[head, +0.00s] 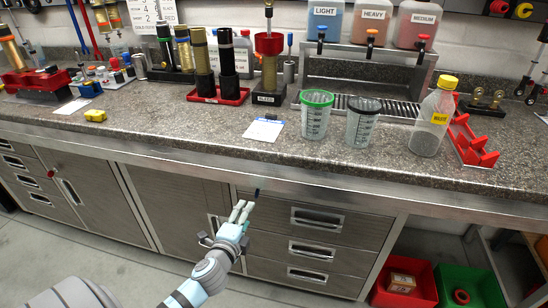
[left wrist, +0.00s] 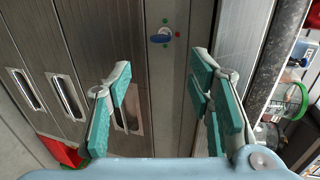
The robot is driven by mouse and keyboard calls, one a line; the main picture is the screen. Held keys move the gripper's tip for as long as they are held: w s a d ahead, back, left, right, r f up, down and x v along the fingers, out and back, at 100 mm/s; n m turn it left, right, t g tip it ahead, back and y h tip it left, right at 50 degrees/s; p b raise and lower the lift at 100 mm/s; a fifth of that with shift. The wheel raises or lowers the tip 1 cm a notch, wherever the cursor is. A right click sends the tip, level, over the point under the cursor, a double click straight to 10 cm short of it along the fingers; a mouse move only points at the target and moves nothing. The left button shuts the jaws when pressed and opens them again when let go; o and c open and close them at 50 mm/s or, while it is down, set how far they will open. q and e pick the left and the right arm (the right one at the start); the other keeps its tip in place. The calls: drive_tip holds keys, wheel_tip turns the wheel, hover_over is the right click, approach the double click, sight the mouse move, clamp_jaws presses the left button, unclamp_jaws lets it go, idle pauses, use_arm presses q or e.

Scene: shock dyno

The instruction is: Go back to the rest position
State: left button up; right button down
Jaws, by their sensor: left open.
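My left gripper (head: 242,212) is in front of the cabinet drawers, below the front edge of the worktop. The left wrist view shows its two teal-padded fingers (left wrist: 160,88) spread apart with nothing between them. A small blue knob (left wrist: 162,37) on the cabinet front lies beyond the fingertips, apart from them. It also shows as a dark blue knob (head: 257,193) just above the gripper in the head view. My right gripper is in neither view.
The speckled worktop (head: 200,133) carries a green-rimmed cup (head: 316,115), a dark-rimmed cup (head: 361,123), a yellow-capped bottle (head: 434,118) and a red rack (head: 470,140). A red bin (head: 410,285) and a green bin (head: 468,285) stand below at right. The floor at left is clear.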

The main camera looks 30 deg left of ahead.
use_arm(q)
drive_tip(key=s+f+n+g+h+p, duration=0.1)
drive_tip(key=s+f+n+g, duration=0.15)
drive_tip(key=s+f, duration=0.4)
drive_tip(key=s+d+f+n+g+p, duration=0.15)
drive_tip(key=s+f+n, duration=0.25)
drive_tip(key=f, duration=0.6)
drive_tip(key=s+a+f+n+g+h, duration=0.1)
drive_tip(key=s+f+n+g, duration=0.2)
drive_tip(key=s+f, duration=0.35)
drive_tip(key=s+d+f+n+g+h+p, duration=0.1)
drive_tip(key=s+d+f+n+g+p, duration=0.1)
drive_tip(key=s, duration=0.9)
drive_tip(key=s+d+f+n+g+h+p, duration=0.1)
drive_tip(key=s+d+f+n+g, duration=0.1)
drive_tip(key=s+d+f+g, duration=0.2)
drive_tip(key=s+d+f, duration=0.3)
drive_tip(key=s+d, duration=0.1)
drive_tip(key=s, duration=0.3)
drive_tip(key=shift+s+d+f+n+p, duration=0.15)
drive_tip(key=shift+d+n+p, duration=0.1)
drive_tip(key=shift+n+p, duration=0.15)
